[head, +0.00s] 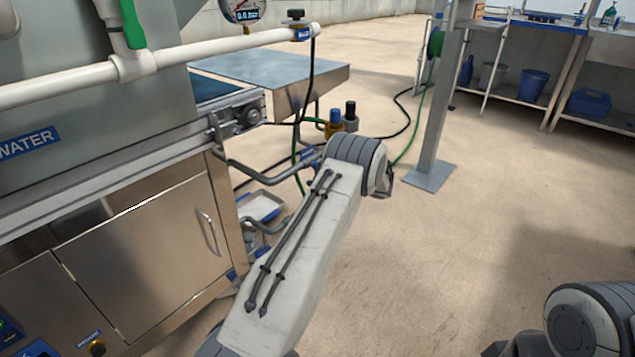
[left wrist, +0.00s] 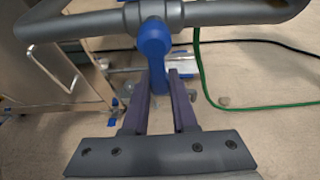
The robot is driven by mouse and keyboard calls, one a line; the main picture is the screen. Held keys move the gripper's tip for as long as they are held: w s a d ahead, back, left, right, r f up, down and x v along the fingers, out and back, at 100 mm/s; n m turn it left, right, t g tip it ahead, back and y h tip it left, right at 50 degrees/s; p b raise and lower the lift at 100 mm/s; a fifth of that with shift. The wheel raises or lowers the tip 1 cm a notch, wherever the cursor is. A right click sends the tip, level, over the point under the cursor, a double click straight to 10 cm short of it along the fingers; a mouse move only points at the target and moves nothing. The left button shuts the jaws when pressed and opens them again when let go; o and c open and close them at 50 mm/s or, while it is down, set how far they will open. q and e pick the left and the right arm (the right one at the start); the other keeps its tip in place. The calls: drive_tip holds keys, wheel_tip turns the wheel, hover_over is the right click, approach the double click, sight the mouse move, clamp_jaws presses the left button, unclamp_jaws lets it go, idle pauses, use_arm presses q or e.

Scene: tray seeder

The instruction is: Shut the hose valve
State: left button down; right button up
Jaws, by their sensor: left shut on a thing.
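The hose valve's blue lever (left wrist: 153,40) hangs down from a grey pipe (left wrist: 105,22) in the left wrist view. My left gripper (left wrist: 158,82) has its two dark fingers on either side of the lower part of the lever and is shut on it. In the head view the bent grey pipe (head: 262,178) shows at the side of the machine, with a blue part (head: 309,155) near my left wrist. My left arm hides the left fingers there. My right arm shows only in part at the bottom right; its fingers are not seen.
The steel cabinet (head: 145,255) stands at the left, under a white pipe (head: 200,50). A green hose (left wrist: 205,75) and a black cable run right of the lever. A grey post (head: 440,110) stands farther back.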

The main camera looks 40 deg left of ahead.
use_arm(q)
drive_tip(key=shift+w, duration=0.1)
drive_tip(key=c, duration=1)
unclamp_jaws()
drive_tip(key=shift+d+r, duration=0.1)
drive_tip(key=p+v, duration=0.3)
drive_tip(key=v, duration=0.7)
drive_tip(key=shift+d, duration=0.15)
drive_tip(key=shift+r, duration=0.1)
